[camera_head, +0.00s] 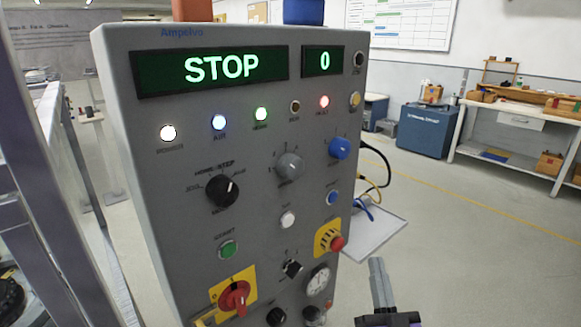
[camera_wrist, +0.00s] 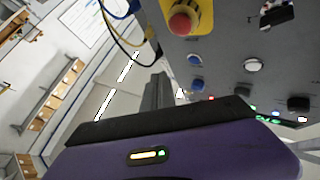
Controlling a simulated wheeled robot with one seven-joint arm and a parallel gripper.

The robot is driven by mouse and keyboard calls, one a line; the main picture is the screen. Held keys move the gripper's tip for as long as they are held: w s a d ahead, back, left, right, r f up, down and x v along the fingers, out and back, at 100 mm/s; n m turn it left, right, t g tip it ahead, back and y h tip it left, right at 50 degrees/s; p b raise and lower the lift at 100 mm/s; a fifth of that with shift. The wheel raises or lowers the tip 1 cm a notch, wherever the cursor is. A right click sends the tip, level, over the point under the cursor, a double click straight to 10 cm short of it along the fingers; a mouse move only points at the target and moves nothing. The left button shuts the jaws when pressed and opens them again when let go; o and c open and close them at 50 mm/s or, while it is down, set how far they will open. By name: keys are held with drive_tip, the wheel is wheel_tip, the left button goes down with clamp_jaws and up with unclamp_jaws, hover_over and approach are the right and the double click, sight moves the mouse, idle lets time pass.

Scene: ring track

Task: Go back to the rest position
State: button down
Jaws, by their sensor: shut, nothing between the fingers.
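My gripper (camera_head: 378,276) is at the lower right of the head view, in front of and to the right of the grey control panel (camera_head: 180,110). Its fingers are shut, point up and hold nothing. In the wrist view my gripper's fingers (camera_wrist: 157,90) show above the purple housing, with the panel (camera_wrist: 225,45) to their right. The gripper looks apart from the panel. The panel's display reads STOP and 0. A red emergency button (camera_head: 337,242) on a yellow plate is the control nearest the gripper; it also shows in the wrist view (camera_wrist: 181,22).
Cables (camera_head: 374,182) come out of the panel's right side. A metal frame (camera_head: 45,190) stands at the left. A workbench (camera_head: 520,115) with boxes and a blue cabinet (camera_head: 427,130) are at the far right. The floor right of the panel is largely clear.

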drive_tip(key=s+f+g, duration=0.2)
drive_tip(key=s+g, duration=0.1)
drive_tip(key=s, duration=1)
drive_tip(key=s+f+n+g, duration=0.1)
drive_tip(key=s+f+g, duration=0.2)
drive_tip(key=s, duration=1.1)
drive_tip(key=s+f+n+g, duration=0.1)
drive_tip(key=s+f+g, duration=0.2)
drive_tip(key=s, duration=1.1)
drive_tip(key=shift+a+f, duration=0.15)
drive_tip(key=shift+a, duration=0.15)
drive_tip(key=shift+s+a, duration=0.1)
